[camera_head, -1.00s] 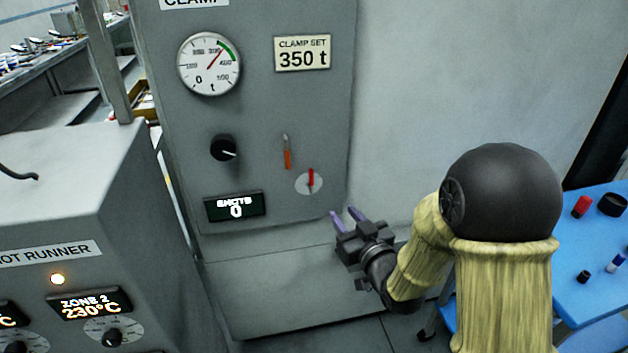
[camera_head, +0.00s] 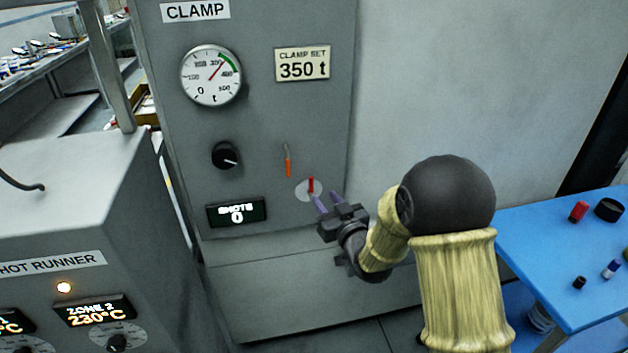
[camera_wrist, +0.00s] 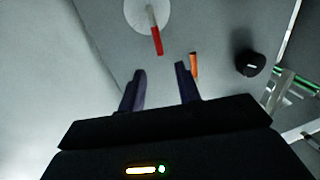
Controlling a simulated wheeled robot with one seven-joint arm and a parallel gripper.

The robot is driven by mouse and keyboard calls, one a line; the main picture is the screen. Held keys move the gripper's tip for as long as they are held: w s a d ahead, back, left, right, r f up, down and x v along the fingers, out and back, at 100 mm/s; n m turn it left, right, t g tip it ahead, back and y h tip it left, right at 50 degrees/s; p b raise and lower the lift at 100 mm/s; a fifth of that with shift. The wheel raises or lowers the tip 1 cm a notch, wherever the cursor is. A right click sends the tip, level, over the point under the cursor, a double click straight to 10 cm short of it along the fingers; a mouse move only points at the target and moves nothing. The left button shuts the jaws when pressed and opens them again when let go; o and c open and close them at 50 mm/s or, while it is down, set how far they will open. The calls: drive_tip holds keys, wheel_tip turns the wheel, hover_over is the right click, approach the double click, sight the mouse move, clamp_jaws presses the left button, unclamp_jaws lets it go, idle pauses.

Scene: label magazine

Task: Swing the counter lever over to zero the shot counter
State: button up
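A short red lever (camera_head: 311,186) stands upright on a white round plate low on the grey clamp panel. It also shows in the wrist view (camera_wrist: 156,40), ahead of my fingertips and between their lines. A thin lever with an orange end (camera_head: 288,167) hangs down above and left of it. I cannot tell by a label which one is the counter lever. The shots display (camera_head: 237,213) reads 0. My gripper (camera_head: 328,200) is open and empty, with purple fingers close to the white plate's lower right. The wrist view shows the fingers apart (camera_wrist: 161,74), with no visible contact.
A black knob (camera_head: 225,156) and a pressure gauge (camera_head: 212,76) sit on the panel to the left. The hot runner cabinet (camera_head: 60,215) stands at the left front. A blue table (camera_head: 555,255) with small items stands at the right.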

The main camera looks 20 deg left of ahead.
sight(312, 181)
drive_tip(key=p+x, duration=0.2)
drive_tip(key=x, duration=0.6)
drive_tip(key=shift+w+a, duration=0.15)
drive_tip(key=shift+w, duration=0.05)
clamp_jaws()
